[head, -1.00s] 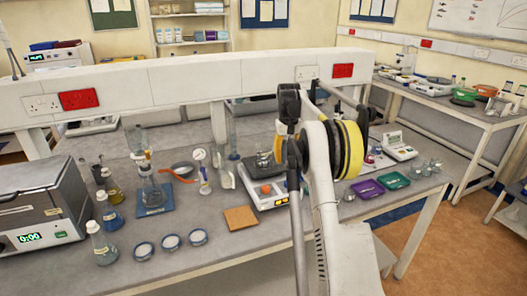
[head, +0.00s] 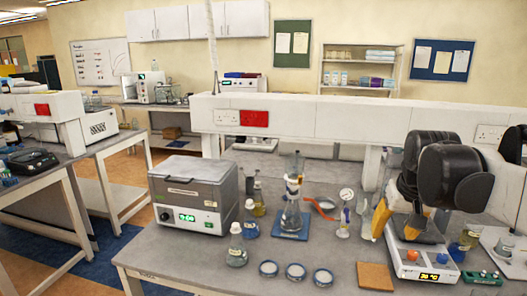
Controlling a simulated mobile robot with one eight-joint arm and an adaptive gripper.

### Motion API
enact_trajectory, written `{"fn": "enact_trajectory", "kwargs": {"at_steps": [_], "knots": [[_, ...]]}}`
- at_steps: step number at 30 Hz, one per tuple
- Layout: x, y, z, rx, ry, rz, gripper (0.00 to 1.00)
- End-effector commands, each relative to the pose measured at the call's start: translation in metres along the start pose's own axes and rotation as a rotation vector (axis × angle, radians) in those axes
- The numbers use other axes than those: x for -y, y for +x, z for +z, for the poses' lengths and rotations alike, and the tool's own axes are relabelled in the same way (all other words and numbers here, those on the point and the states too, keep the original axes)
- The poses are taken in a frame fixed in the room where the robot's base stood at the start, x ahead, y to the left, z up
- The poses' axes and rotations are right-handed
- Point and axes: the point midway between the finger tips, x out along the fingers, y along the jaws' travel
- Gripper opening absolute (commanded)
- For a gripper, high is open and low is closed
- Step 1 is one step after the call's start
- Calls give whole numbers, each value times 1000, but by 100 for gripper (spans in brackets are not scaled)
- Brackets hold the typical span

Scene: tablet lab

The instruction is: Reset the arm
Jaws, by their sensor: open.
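My gripper (head: 402,216) is at the right of the head view, with black links and orange-yellow fingers. It is open and hangs over the back of a white hotplate (head: 424,268) with a lit display. The wide black joints of my arm hide part of the bench behind it. I cannot tell whether the fingers touch anything on the hotplate. I see nothing held between them.
A grey oven box (head: 193,195) stands on the left of the bench. A white service beam (head: 340,117) runs behind.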

Motion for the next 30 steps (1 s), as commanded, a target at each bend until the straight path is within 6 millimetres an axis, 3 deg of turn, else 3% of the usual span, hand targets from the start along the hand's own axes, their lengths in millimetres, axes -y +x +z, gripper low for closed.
{"fn": "enact_trajectory", "kwargs": {"at_steps": [1, 6, 9, 13, 18, 30], "knots": [[16, -2, 26, -27, -20, -10, 51], [55, 0, 107, -124, -73, -48, 51], [71, 9, 150, -175, -100, -72, 51], [83, 23, 191, -222, -123, -96, 51], [90, 33, 214, -251, -135, -112, 51], [90, 33, 215, -254, -136, -113, 51]]}}
